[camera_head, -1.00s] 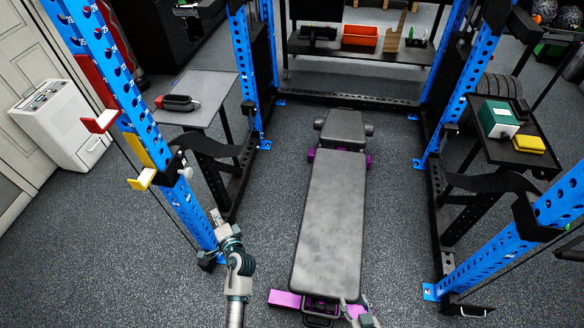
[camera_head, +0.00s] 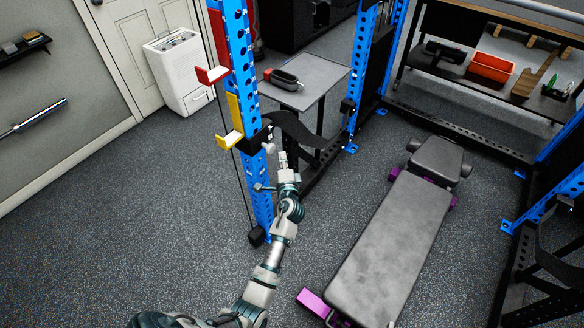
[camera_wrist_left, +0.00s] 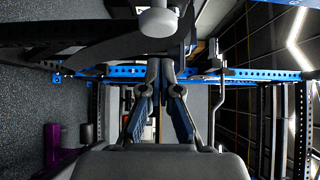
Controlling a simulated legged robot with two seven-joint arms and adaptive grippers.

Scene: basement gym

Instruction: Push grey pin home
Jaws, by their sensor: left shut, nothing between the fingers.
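The grey pin (camera_head: 268,148) shows as a pale round knob beside the black bracket on the near left blue upright (camera_head: 262,206). In the left wrist view a large grey knob (camera_wrist_left: 158,21) sits at the top centre, just beyond the fingertips. My left gripper (camera_head: 283,158) is raised close to the right of the upright, near the knob. Its fingers (camera_wrist_left: 160,66) are together and empty in the left wrist view. I cannot tell whether they touch the pin, or how deep it sits; its shaft is hidden. My right gripper is out of view.
A red hook (camera_head: 212,75) and a yellow hook (camera_head: 231,138) stick out from the upright. A black strap-like arm (camera_head: 303,130) runs behind my gripper. A padded bench (camera_head: 390,250) stands to the right, and a small table (camera_head: 318,83) behind. The floor at left is clear.

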